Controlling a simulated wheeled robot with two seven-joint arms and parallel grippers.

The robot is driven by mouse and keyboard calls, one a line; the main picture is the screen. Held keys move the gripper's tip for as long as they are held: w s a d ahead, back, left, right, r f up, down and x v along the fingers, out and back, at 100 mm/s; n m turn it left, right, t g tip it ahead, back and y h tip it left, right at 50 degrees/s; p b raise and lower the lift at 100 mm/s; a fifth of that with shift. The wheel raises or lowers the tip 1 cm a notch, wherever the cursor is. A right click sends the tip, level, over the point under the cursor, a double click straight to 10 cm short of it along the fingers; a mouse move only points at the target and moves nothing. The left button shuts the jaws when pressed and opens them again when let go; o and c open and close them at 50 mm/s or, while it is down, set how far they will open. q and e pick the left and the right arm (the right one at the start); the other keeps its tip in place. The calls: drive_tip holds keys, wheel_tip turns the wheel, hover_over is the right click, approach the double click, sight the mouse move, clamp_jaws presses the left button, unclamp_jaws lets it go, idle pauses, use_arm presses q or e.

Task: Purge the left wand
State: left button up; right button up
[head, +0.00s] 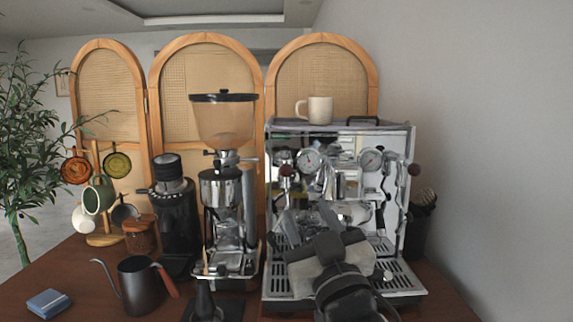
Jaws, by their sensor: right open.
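The chrome espresso machine (397,145) stands at the right of the counter, with two round gauges on its front. A dark reddish knob (285,170) sits at its left front, and another knob (414,169) at its right side. The left wand is hard to make out among the chrome parts, and my right arm covers part of that area. My right gripper (312,218) is in front of the machine's lower middle, over the drip tray (280,287). It is open, and I see nothing held in it. My left gripper is not in view.
A grinder with a large hopper (225,122) and a darker grinder (178,220) stand left of the machine. A black kettle (138,282), a blue box (49,302) and a mug stand (103,238) are farther left. A mug (319,110) sits on top of the machine.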

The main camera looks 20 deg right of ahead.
sight(288, 174)
drive_tip(key=p+x, duration=0.3)
drive_tip(key=x, duration=1)
drive_tip(key=shift+w, duration=0.2)
drive_tip(key=shift+c, duration=0.3)
drive_tip(key=c, duration=0.9)
